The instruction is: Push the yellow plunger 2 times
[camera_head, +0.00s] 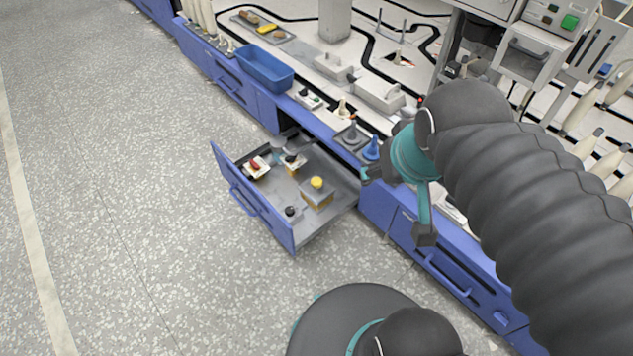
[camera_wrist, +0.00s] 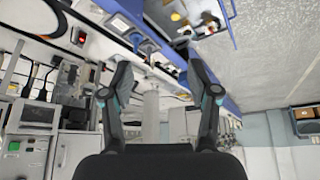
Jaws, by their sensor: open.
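The yellow plunger (camera_head: 317,182) is a round yellow knob on top of a small box (camera_head: 316,196) in the open blue drawer (camera_head: 262,212). In the wrist view the yellow knob (camera_wrist: 176,16) shows small near the top edge. My gripper (camera_head: 396,206) is open and empty, to the right of the drawer and apart from the plunger. In the wrist view its two fingers (camera_wrist: 155,60) stand wide apart with nothing between them. How far the plunger is pressed in is too small to tell.
The drawer also holds a red-topped piece (camera_head: 255,165), a dark-topped piece (camera_head: 294,160) and a black knob (camera_head: 290,211). A blue bin (camera_head: 265,70) and a blue cone-shaped piece (camera_head: 371,149) stand on the counter. The floor left of the drawer is clear.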

